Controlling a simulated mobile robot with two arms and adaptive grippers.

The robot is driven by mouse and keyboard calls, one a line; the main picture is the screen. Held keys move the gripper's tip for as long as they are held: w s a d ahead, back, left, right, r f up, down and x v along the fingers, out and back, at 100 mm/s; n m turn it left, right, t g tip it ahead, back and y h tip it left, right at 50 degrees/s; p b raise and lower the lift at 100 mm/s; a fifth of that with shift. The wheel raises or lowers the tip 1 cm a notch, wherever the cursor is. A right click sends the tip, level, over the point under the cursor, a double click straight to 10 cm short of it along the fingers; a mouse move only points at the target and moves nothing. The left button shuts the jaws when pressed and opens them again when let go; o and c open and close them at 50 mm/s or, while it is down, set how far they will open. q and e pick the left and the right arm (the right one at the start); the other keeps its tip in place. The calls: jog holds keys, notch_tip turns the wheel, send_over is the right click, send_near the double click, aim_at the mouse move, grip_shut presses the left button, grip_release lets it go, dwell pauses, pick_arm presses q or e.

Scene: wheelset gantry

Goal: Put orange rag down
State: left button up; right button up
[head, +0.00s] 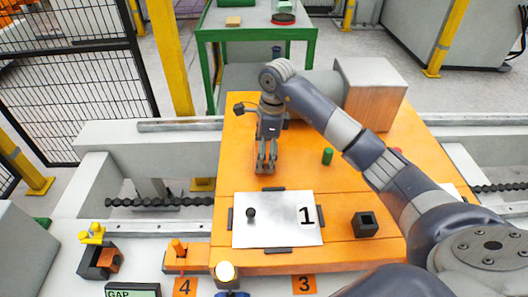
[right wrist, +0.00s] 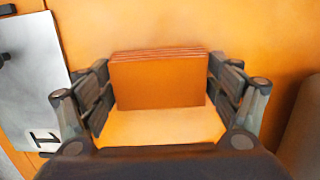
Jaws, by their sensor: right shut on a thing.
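My right gripper (head: 266,168) points down over the orange table (head: 330,258), behind the white plate marked 1. In the right wrist view its two fingers (right wrist: 158,95) close on both sides of the folded orange rag (right wrist: 157,82), a flat-faced brownish-orange stack with layered edges on top. Orange surface lies beneath and behind the rag. I cannot tell whether the rag touches that surface. In the head view the rag does not stand out from the fingers and the orange behind. My left gripper is not in view.
The white plate (head: 278,232) carries a black knob (head: 250,212). A black square socket (head: 365,224) and a green cylinder (head: 327,156) stand to the right. A large grey block (head: 370,75) stands at the back. Orange surface left of the gripper is clear.

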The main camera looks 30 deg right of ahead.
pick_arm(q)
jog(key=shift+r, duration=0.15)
pick_arm(e)
jog(key=shift+f, duration=0.1)
jog(key=o, duration=0.9)
jog(key=shift+c, duration=0.2)
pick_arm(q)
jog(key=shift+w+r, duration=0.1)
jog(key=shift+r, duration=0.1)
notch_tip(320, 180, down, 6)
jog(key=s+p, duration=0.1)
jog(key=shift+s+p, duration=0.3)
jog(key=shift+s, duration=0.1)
pick_arm(e)
notch_tip(320, 180, up, 12)
jog(key=d, duration=0.1)
jog(key=shift+s+d, duration=0.2)
jog(key=shift+s, duration=0.05)
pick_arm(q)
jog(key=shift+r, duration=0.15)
